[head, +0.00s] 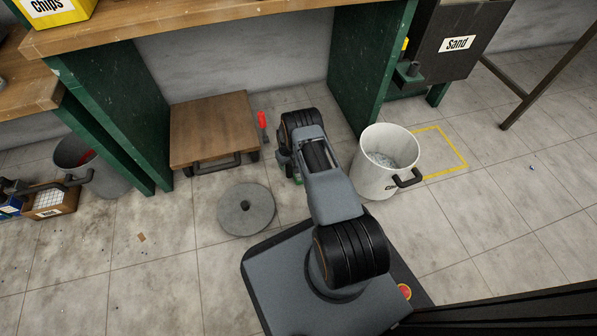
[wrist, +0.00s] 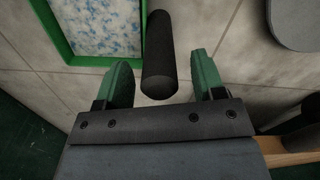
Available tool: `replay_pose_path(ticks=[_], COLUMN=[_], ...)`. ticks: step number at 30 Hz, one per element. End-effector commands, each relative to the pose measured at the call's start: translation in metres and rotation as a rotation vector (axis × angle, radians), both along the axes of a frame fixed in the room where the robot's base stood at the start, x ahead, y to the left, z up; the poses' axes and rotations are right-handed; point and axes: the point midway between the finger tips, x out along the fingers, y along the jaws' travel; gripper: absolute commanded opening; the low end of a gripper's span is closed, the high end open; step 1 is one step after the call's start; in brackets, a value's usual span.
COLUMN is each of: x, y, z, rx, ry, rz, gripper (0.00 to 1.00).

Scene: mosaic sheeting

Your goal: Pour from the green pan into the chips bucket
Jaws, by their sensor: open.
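The green pan (wrist: 68,48) lies at the upper left of the wrist view, with a green rim and blue-and-white chips inside. Its black handle (wrist: 159,50) points between the two green fingers of my gripper (wrist: 160,75). My gripper is open, with one finger on each side of the handle and a gap on both sides. In the head view my arm hides most of the pan and gripper. A white bucket (head: 366,180) with a black handle stands right of my arm. It holds pale bits, and its dark lettering is mostly hidden, perhaps starting with C.
A grey round lid (head: 236,222) lies on the floor left of my arm. A wooden dolly (head: 212,125) is behind it. Green bench legs (head: 366,75) flank the space. A yellow floor outline (head: 459,150) lies behind the bucket. A yellow "Chips" box (head: 70,14) sits on the bench.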

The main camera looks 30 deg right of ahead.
Motion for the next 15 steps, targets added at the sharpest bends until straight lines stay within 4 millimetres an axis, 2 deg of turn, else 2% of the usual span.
replay_pose_path(ticks=[2, 15], x=[0.0002, 0.0001], y=[-0.0001, -0.0001], z=[0.0010, 0.0011], rx=[0.000, 0.000], ry=[0.000, 0.000], rz=[0.000, 0.000], gripper=[0.63, 0.21])
